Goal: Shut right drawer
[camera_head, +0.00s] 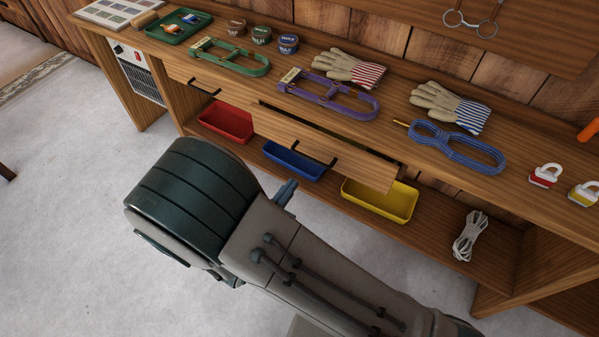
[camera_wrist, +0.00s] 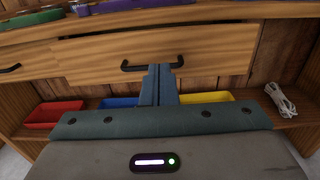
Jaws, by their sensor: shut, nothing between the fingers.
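The right drawer (camera_head: 352,163) sits under the bench top and is partly open. A dark gap shows behind its wooden front, which also fills the middle of the wrist view (camera_wrist: 215,55). Its black bar handle (camera_head: 315,153) shows in the wrist view (camera_wrist: 135,67) too. My gripper (camera_head: 290,187) is shut and empty, in front of the drawer and lower in the head picture. In the wrist view its fingertips (camera_wrist: 160,70) overlap the middle of the handle. I cannot tell whether they touch it.
The left drawer (camera_head: 188,76) looks shut. Red (camera_head: 228,122), blue (camera_head: 292,160) and yellow (camera_head: 380,200) bins and a white cord bundle (camera_head: 470,236) sit on the lower shelf. Gloves (camera_head: 350,68), bridle-like straps and tins lie on the bench top. The floor in front is clear.

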